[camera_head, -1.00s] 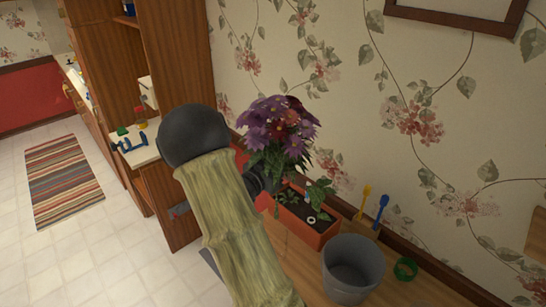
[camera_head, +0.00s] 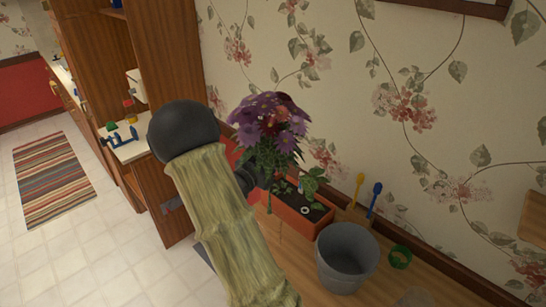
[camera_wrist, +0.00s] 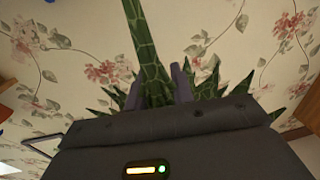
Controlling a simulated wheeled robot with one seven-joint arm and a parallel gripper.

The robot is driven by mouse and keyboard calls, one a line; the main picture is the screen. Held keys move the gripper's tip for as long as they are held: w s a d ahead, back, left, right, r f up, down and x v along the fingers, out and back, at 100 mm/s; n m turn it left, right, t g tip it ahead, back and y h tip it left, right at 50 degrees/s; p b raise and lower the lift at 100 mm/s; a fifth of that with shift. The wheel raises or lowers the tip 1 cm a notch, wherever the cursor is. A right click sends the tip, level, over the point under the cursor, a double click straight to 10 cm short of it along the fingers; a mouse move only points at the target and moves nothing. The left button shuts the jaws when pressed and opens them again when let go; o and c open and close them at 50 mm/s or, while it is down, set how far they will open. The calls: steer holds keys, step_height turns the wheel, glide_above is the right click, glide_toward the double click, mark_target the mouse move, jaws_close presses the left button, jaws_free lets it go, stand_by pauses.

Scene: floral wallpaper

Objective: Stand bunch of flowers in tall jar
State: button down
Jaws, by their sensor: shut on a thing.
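The bunch of flowers (camera_head: 268,125), purple and reddish blooms on green leafy stems, is upright in the head view, just beyond my arm. My gripper (camera_head: 250,180) is mostly hidden behind my arm there. In the wrist view, green stems (camera_wrist: 148,45) rise between the fingers of my gripper (camera_wrist: 157,88), which is shut on the bunch. A grey, open-topped, bucket-like pot (camera_head: 346,270) stands on the wooden table, to the right of and nearer than the flowers. I cannot tell whether it is the tall jar; no other jar shows clearly.
An orange planter (camera_head: 296,222) with soil and small plants sits by the wall, below and right of the flowers. Yellow (camera_head: 357,188) and blue (camera_head: 375,198) tools stand behind the pot. A green ring-shaped thing (camera_head: 400,257) lies right of it. A wooden cabinet (camera_head: 165,70) stands left.

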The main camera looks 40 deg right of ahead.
step_height(320, 180, down, 18)
steer(key=b, duration=1.3)
stand_by(0.3)
steer(key=c, duration=1.1)
jaws_free()
steer(key=shift+a, duration=0.1)
steer(key=s+a+b, duration=0.1)
steer(key=a, duration=0.4)
steer(key=s+a+b, duration=0.1)
steer(key=a, duration=0.5)
steer(key=s+a+b, duration=0.1)
steer(key=a, duration=0.5)
steer(key=shift+s, duration=0.1)
